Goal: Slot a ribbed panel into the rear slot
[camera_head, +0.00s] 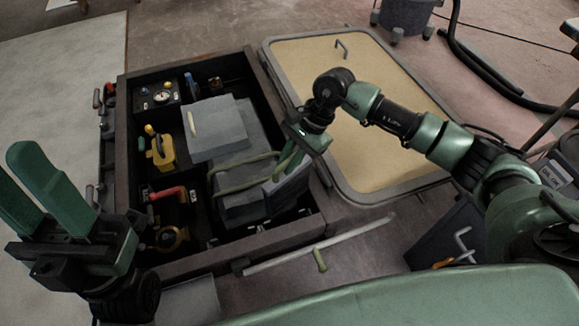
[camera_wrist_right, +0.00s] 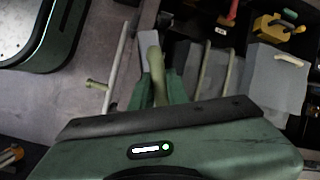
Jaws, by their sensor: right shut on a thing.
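My right gripper (camera_head: 290,158) is shut on the pale olive handle of a grey panel (camera_head: 289,188), at the right side of the dark open bay. In the right wrist view the handle (camera_wrist_right: 155,68) stands between the green fingers (camera_wrist_right: 160,88). Whether this panel is ribbed cannot be told, and its lower edge is hidden. Other grey panels (camera_head: 236,203) with olive handles (camera_head: 240,184) stand just left of it. The rear slot cannot be made out. My left gripper (camera_head: 45,195) is open and empty left of the bay.
A grey block (camera_head: 218,120) with a pale handle fills the bay's middle. A yellow fitting (camera_head: 162,157), a red-handled part (camera_head: 168,192) and a gauge box (camera_head: 160,97) line its left side. The dark rim (camera_head: 122,120) surrounds them. A tan-topped hatch (camera_head: 350,100) lies to the right.

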